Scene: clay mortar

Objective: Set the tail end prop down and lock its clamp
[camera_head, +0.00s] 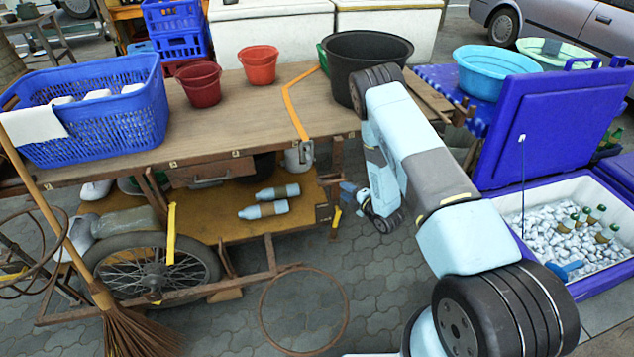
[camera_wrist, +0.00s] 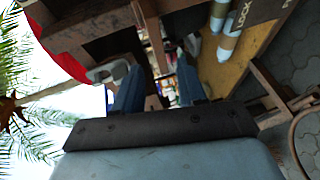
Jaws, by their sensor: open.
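The wooden cart (camera_head: 220,130) stands in front of me with a wooden upright (camera_head: 335,175) under its near right end. A short yellow bar (camera_head: 336,218) is low on this upright, next to a dark brown plate (camera_head: 323,213). The plate also shows in the wrist view (camera_wrist: 258,9), with the word LOCK. I cannot tell which piece is the prop and which its clamp. My gripper (camera_head: 347,190) is just right of the upright. In the wrist view its blue fingers (camera_wrist: 158,75) are apart with nothing between them. A grey piece (camera_wrist: 106,71) is by the left finger.
Another yellow bar (camera_head: 171,235) stands before the spoked wheel (camera_head: 150,272). Two bottles (camera_head: 268,201) lie on the lower shelf. A loose ring (camera_head: 303,309) lies on the paving. The blue cooler (camera_head: 555,150) stands at right. A black tub (camera_head: 366,55) stands on the cart top.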

